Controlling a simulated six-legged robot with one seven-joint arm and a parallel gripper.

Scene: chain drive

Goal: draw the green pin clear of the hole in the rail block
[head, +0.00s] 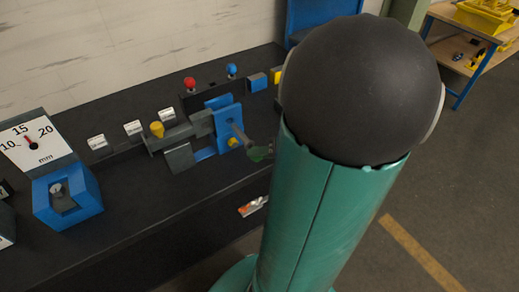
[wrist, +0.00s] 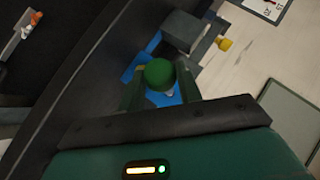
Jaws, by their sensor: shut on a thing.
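The green pin shows its round green head (wrist: 159,74) in the wrist view, between the two fingers of my gripper (wrist: 161,80), which is shut on it. In the head view, a small green part (head: 258,153) shows in front of the blue block (head: 229,117), partly hidden by my arm. A grey bar (head: 241,135) runs from the block's face towards it. Blue surfaces (wrist: 140,64) show behind the pin head in the wrist view. The pin's shank and the hole are hidden, so I cannot tell how deep the pin sits.
Grey blocks with a yellow knob (head: 157,129) adjoin on the left. Red (head: 190,84) and blue (head: 232,70) knobs stand behind. A blue gauge box (head: 68,198) with a dial is at left. The dark bench front is mostly clear.

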